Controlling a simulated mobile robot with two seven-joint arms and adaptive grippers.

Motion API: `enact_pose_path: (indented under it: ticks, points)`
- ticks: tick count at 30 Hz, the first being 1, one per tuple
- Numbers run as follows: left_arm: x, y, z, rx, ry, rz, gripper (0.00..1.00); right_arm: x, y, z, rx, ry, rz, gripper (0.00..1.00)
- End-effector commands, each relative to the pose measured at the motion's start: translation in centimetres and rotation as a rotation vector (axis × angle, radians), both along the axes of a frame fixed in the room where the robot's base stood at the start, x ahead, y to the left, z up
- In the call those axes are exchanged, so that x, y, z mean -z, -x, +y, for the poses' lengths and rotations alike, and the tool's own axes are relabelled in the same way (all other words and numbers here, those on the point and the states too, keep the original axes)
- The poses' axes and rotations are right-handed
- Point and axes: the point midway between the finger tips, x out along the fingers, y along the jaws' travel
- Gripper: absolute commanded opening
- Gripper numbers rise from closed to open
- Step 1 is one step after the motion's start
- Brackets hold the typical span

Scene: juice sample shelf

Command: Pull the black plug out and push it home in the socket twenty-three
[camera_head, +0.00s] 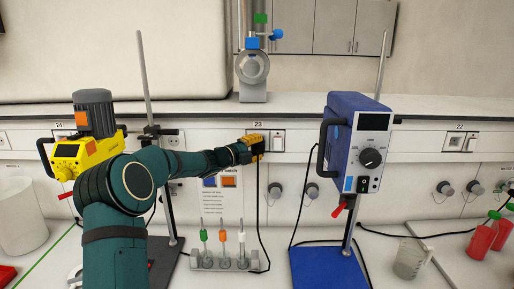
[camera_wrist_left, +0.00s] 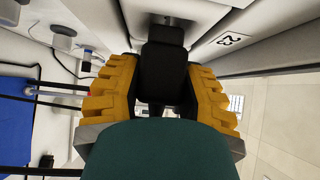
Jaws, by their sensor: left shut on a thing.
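My left gripper (camera_head: 256,144), with yellow fingers, is at the wall panel under the label 23. In the left wrist view, the gripper (camera_wrist_left: 163,90) is shut on the black plug (camera_wrist_left: 166,58), one finger on each side. The plug points at the panel, with its front end close to or at socket twenty-three (camera_head: 277,140). I cannot tell how deep it sits, as the fingers and the plug hide the socket's opening. A black cable (camera_head: 259,210) hangs down below the gripper. The label 23 (camera_wrist_left: 228,40) shows beside the plug. My right gripper is not in view.
A blue stirrer (camera_head: 352,140) on a stand is to the right of the gripper. A yellow stirrer (camera_head: 85,150) stands on the left. A rack (camera_head: 225,263) with several coloured-top probes is below. Socket 22 (camera_head: 458,142) is far right; a beaker (camera_head: 409,258) stands at the lower right.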

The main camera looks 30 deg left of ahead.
Motion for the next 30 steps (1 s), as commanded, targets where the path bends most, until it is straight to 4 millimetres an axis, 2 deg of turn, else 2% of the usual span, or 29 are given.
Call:
enact_pose_path:
  ticks: [20, 30]
  points:
    - [-0.1, -1.2, 0.7, 0.0, -0.001, 0.0, 0.0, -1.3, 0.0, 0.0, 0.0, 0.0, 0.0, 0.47]
    - [0.0, -1.2, 0.7, 0.0, -0.001, 0.0, 0.0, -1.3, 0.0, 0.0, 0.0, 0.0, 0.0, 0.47]
